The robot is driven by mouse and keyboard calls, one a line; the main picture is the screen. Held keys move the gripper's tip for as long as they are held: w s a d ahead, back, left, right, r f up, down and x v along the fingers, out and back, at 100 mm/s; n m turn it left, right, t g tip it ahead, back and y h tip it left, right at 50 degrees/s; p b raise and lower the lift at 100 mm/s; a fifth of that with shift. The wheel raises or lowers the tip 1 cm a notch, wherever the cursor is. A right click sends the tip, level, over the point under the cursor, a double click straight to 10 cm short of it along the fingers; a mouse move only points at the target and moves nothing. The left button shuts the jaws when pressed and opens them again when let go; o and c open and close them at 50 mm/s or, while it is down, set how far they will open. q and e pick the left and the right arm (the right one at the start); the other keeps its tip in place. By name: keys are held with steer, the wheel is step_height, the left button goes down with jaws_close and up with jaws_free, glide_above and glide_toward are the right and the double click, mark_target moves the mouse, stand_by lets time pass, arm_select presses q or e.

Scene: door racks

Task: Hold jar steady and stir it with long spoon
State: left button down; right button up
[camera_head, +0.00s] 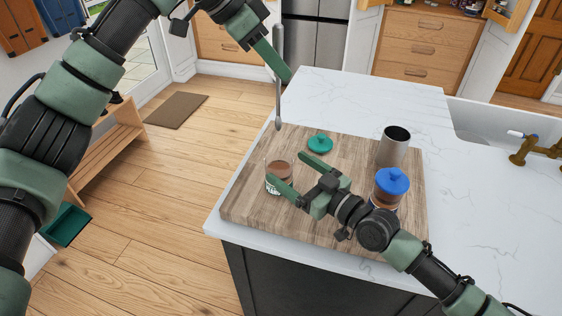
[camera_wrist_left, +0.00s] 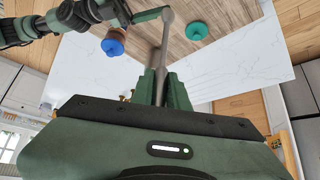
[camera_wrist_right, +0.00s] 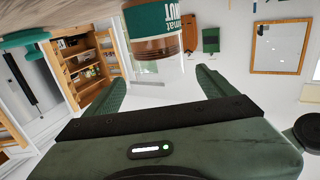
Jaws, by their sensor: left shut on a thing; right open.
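The open jar (camera_head: 278,174), clear with brown contents and a printed label, stands upright near the left of the wooden board. It also shows in the right wrist view (camera_wrist_right: 152,35). My right gripper (camera_head: 285,168) is open, its fingers pointing at the jar with one toward each side; I see no clear contact. My left gripper (camera_head: 284,74) is shut on the long metal spoon (camera_head: 279,108). The spoon hangs nearly vertical, bowl end down, in the air above and behind the jar as seen from the head. It also shows in the left wrist view (camera_wrist_left: 165,45).
On the board (camera_head: 240,205) are a teal lid (camera_head: 320,143), a metal cup (camera_head: 396,148) and a jar with a blue lid (camera_head: 391,183) close to my right arm. The white counter (camera_head: 480,215) is clear to the right. A sink with a brass tap (camera_head: 525,150) lies farther right.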

mark_target(270, 155)
steer(key=shift+x, duration=2.35)
steer(key=shift+s, duration=0.1)
steer(key=c, duration=1.7)
steer(key=shift+c, duration=0.2)
arm_select(q)
step_height(270, 155, down, 18)
steer(key=s+d, duration=0.1)
steer(key=shift+s+t+y, duration=0.15)
steer(key=shift+t+y, duration=0.25)
